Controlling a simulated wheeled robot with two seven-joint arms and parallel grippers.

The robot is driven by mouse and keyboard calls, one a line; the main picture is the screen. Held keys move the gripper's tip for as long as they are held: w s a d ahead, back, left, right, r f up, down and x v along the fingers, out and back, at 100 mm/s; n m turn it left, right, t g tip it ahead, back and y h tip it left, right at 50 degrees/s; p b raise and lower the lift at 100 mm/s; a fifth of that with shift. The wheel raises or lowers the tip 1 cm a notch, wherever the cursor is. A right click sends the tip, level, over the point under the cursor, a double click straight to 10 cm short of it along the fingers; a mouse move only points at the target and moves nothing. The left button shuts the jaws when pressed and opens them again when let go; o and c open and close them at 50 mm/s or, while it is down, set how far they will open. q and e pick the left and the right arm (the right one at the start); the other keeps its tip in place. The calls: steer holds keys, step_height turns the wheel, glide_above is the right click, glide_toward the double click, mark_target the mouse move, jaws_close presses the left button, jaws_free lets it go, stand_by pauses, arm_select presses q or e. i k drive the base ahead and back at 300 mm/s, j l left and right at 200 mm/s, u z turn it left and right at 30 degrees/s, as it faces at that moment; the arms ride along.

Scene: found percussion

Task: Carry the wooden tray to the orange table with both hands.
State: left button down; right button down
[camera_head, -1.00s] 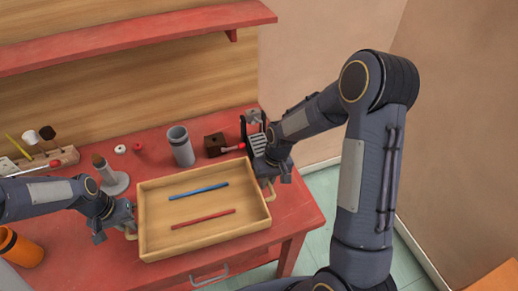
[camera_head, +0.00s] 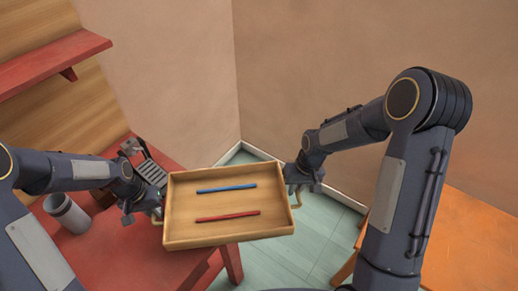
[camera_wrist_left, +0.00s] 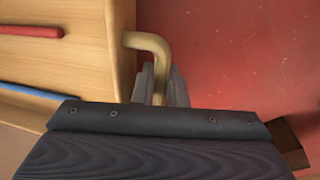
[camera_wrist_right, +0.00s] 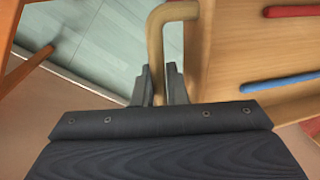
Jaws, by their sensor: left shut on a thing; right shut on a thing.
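The wooden tray (camera_head: 230,232) is held between my two grippers in the head view, over the right end of the red table and partly over the floor. A blue stick (camera_head: 226,188) and a red stick (camera_head: 227,216) lie in it. My right gripper (camera_head: 296,188) is shut on the right handle (camera_wrist_right: 156,35), seen in the right wrist view. The orange table (camera_head: 462,235) is at the right, partly hidden behind my right arm.
The red table (camera_head: 150,268) is at lower left, with a grey cup (camera_head: 67,213) and a dark rack-like item (camera_head: 150,168) on it. A red shelf (camera_head: 50,62) is above. Green tiled floor (camera_head: 290,255) lies open between the tables.

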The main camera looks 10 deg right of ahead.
mark_target(452, 250)
steer(key=l+z, duration=0.15)
steer(key=z, duration=0.3)
steer(key=l+z, duration=0.1)
steer(key=z, duration=0.4)
steer(key=l+z, duration=0.15)
steer(key=z, duration=0.3)
steer(key=i+l, duration=0.15)
steer(key=l, duration=0.25)
steer(key=i+l, duration=0.15)
steer(key=l, duration=0.2)
steer(key=i+l, duration=0.15)
steer(key=l, duration=0.25)
steer(key=i+l, duration=0.15)
steer(key=l, duration=0.25)
steer(key=i+l, duration=0.15)
steer(key=l, duration=0.2)
steer(key=k+z, duration=0.05)
